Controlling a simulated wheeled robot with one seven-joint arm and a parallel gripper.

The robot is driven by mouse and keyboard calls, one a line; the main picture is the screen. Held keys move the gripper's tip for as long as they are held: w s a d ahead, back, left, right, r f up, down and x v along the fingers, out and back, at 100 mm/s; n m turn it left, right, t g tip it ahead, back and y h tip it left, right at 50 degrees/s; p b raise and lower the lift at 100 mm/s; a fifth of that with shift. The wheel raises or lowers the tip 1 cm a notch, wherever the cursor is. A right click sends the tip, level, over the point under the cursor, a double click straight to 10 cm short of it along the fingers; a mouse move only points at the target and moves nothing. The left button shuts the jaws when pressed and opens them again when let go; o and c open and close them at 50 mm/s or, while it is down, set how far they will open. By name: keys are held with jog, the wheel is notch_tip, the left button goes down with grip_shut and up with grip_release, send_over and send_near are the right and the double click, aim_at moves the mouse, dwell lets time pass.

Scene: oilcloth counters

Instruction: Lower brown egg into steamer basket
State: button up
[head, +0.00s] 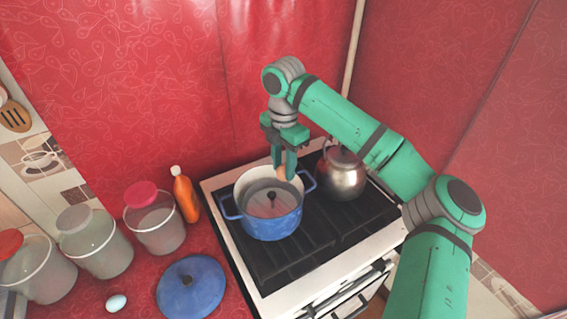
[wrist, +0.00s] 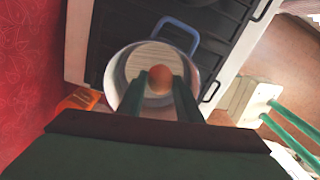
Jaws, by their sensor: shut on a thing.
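My gripper (head: 287,168) points down over the back right part of the blue pot (head: 270,228) and is shut on the brown egg (head: 282,174). In the wrist view the brown egg (wrist: 160,79) sits between my two fingertips, with the pot's round opening behind it.
A steel kettle (head: 342,178) stands on the stove (head: 310,236) right of the pot. A blue lid (head: 191,288), a pale egg (head: 116,303), an orange bottle (head: 186,198) and several canisters (head: 155,224) stand on the red counter to the left. The stove front is clear.

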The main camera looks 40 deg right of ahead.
aim_at(283, 179)
jog(key=shift+f, duration=2.65)
jog(key=shift+w+f, duration=0.1)
jog(key=shift+f, duration=2.45)
dwell(0.8)
jog(key=o, duration=0.6)
jog(key=shift+o, duration=0.8)
